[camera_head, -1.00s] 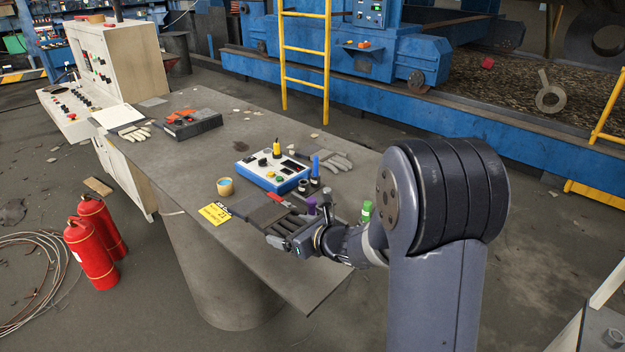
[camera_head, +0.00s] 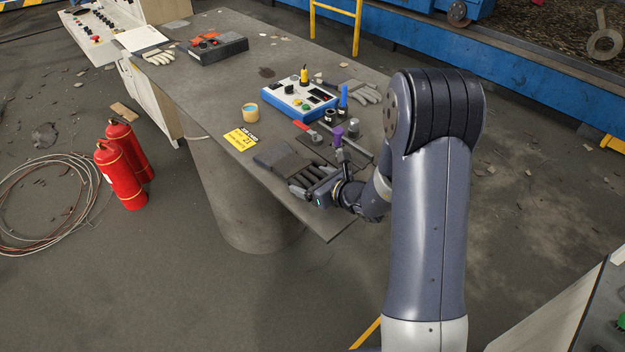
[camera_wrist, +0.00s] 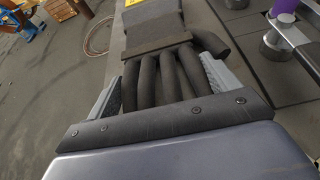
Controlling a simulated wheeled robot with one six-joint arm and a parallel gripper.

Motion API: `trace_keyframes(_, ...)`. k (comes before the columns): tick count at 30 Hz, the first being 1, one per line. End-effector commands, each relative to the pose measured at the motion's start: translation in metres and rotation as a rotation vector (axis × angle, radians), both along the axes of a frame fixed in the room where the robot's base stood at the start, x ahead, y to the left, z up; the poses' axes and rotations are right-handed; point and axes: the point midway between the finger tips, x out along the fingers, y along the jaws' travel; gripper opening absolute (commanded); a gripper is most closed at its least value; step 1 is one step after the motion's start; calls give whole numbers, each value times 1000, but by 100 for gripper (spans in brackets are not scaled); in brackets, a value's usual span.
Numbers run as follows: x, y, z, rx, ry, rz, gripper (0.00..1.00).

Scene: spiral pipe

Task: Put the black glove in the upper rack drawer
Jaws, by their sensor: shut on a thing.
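The black glove (camera_head: 276,157) is dark grey, with its cuff pointing away from my gripper (camera_head: 306,185). My gripper is shut on the glove's fingers near the table's front edge. In the wrist view, the glove (camera_wrist: 155,30) runs between the two jaws of my gripper (camera_wrist: 165,90), fingers toward the palm and cuff outward. I cannot tell whether the cuff touches the table. No rack drawer can be made out.
The grey table (camera_head: 215,95) holds a yellow card (camera_head: 241,139), a cup (camera_head: 250,112), a blue control box (camera_head: 299,98), a purple-topped tool (camera_head: 338,136) and pale gloves (camera_head: 361,91). Two red fire extinguishers (camera_head: 121,175) stand on the floor at left.

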Motion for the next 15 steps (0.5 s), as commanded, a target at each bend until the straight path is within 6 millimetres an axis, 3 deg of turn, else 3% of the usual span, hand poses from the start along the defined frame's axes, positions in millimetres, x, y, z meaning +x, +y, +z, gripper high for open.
trace_keyframes(9, 0, 0, -3, 1, -2, 0, 59)
trace_keyframes(10, 0, 0, -3, 1, -1, 0, 84)
trace_keyframes(15, 0, 0, -2, 1, -1, 0, 98)
